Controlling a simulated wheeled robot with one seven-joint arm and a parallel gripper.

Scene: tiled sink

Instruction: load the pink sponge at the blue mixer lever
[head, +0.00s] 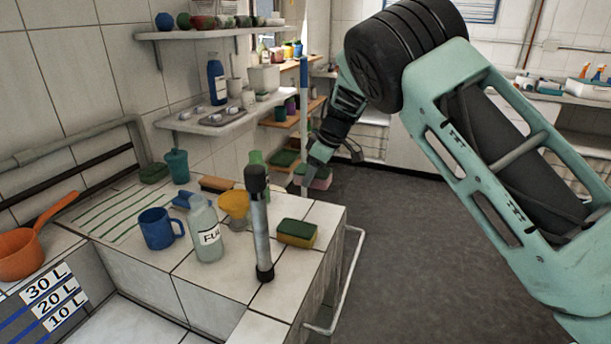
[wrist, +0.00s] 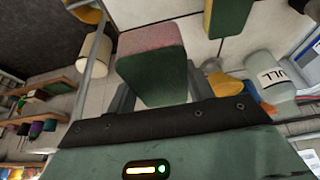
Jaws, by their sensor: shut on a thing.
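My gripper (head: 318,162) is beyond the right end of the tiled counter, pointing down, and is shut on the pink sponge (head: 321,181). In the wrist view the sponge (wrist: 150,65), pink on one face and dark green on another, sits between the two fingers and sticks out past them. It is held in the air above the floor, apart from the counter in the head view. A small blue object (head: 182,199) lies on the counter beside the brown brush. I cannot tell whether it is the blue mixer lever, and no other lever is clear.
The counter (head: 285,297) holds a blue mug (head: 160,229), a labelled bottle (head: 206,232), a yellow funnel (head: 234,204), an upright grey post (head: 260,225) and a yellow-green sponge (head: 297,234). A white rail (head: 347,285) runs along its right side. Dark floor (head: 430,265) is open.

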